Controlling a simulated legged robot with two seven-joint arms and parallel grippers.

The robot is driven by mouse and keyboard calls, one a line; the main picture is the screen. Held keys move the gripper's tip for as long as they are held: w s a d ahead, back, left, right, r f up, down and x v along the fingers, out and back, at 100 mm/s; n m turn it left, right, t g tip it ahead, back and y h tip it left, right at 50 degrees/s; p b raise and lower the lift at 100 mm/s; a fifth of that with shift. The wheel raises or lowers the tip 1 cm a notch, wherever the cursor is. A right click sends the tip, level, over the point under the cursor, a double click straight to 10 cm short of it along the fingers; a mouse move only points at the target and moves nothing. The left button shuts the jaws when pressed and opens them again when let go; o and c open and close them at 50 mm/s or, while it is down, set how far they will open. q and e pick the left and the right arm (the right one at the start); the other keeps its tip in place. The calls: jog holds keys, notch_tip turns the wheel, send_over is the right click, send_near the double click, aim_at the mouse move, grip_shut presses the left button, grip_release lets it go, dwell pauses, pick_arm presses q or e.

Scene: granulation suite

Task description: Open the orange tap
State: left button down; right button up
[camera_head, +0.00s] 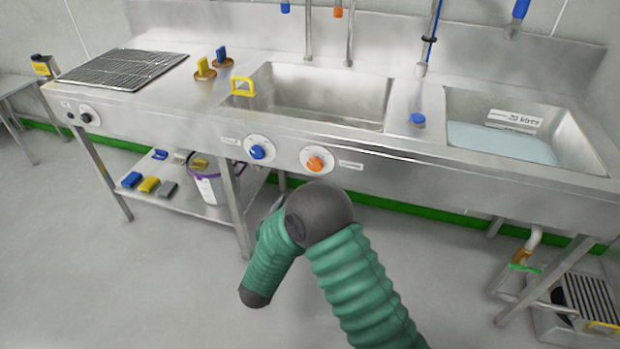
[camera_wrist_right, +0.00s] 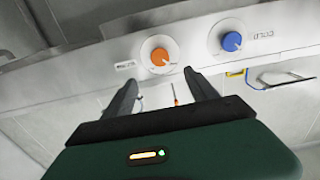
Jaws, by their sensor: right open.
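The orange tap (camera_head: 317,162) is a round knob on a white dial on the sink's front panel. It shows beyond my right gripper's fingertips in the right wrist view (camera_wrist_right: 160,56). My right gripper (camera_wrist_right: 162,84) has its two dark fingers spread, with nothing between them and no visible contact with the tap. In the head view, my green right arm reaches up below the tap, and its gripper cannot be made out. My left gripper is not in view.
A blue tap (camera_head: 257,152) sits left of the orange one in the head view. The panel belongs to a steel sink unit (camera_head: 420,165). Below is a shelf with a bucket (camera_head: 208,188) and several coloured blocks. The right basin holds water (camera_head: 500,143). The floor in front is clear.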

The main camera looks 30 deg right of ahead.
send_near(315, 167)
jog(key=b+x, duration=0.2)
jog(key=x, duration=0.6)
jog(key=shift+w+b, duration=0.3)
jog(key=shift+w+d+f, duration=0.1)
jog(key=shift+w+d, duration=0.05)
jog(key=shift+d, duration=0.25)
jog(key=shift+a, duration=0.2)
jog(key=c, duration=1.4)
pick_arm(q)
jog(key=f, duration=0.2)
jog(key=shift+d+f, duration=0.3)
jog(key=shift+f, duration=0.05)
